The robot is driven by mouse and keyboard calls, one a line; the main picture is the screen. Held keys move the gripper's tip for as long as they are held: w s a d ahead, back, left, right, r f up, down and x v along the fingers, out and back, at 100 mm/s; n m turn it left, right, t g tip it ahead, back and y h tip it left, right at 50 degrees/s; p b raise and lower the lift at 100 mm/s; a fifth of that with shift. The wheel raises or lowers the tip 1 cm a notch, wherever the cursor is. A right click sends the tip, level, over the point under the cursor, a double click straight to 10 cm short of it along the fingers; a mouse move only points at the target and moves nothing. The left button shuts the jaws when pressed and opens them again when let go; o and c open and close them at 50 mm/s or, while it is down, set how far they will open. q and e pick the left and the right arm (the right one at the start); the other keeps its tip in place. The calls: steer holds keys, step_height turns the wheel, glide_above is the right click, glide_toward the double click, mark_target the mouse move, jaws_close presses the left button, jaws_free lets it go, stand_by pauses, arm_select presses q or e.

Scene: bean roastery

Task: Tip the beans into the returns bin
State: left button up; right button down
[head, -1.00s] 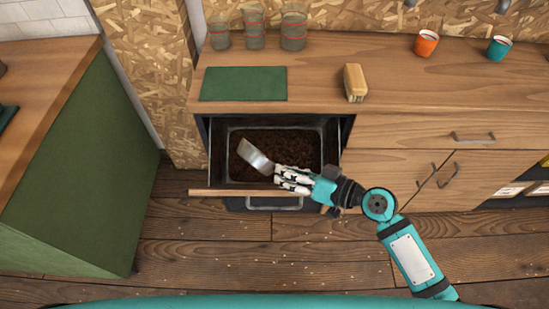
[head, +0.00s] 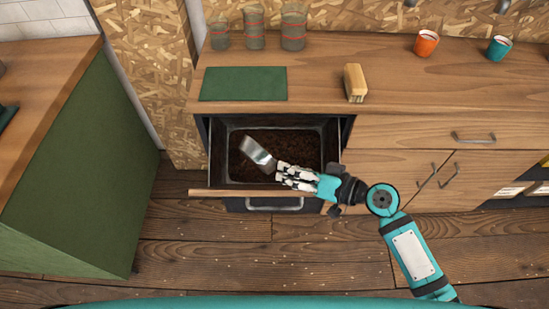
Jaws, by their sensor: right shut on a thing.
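My right gripper (head: 291,176) is shut on a metal scoop (head: 257,154) and holds it over the open drawer. The scoop's silvery head points up and left, above the left part of a bin (head: 233,173) that sits in the drawer. Dark brown beans (head: 292,141) cover the bin's floor. The scoop looks tilted, and I see no beans on the part that faces me. The scoop's handle is mostly hidden by the fingers. My left gripper is not in view.
The open drawer's front (head: 225,193) sticks out below the counter. On the counter are a green mat (head: 243,84), a brush-like block (head: 355,82), three glass jars (head: 293,27), an orange cup (head: 426,43) and a teal cup (head: 498,48). A green-sided cabinet (head: 80,165) stands at left.

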steer(key=shift+w+d+r+m+y+b, duration=0.1)
steer(key=shift+w+d+m+y+b, duration=0.2)
steer(key=shift+w+d+m+y, duration=0.4)
stand_by(1.1)
steer(key=shift+w+d+m+y+b, duration=0.3)
steer(key=shift+w+d+m+b, duration=0.05)
steer(key=shift+m+b, duration=0.4)
steer(key=shift+w+d+m+y+b, duration=0.3)
steer(key=shift+w+m+b, duration=0.05)
steer(key=shift+m+b, duration=0.35)
stand_by(1.9)
steer(key=shift+w+d+f+m+y+b, duration=0.35)
steer(key=shift+m+y+b, duration=0.25)
steer(key=shift+m+b, duration=0.4)
stand_by(1.7)
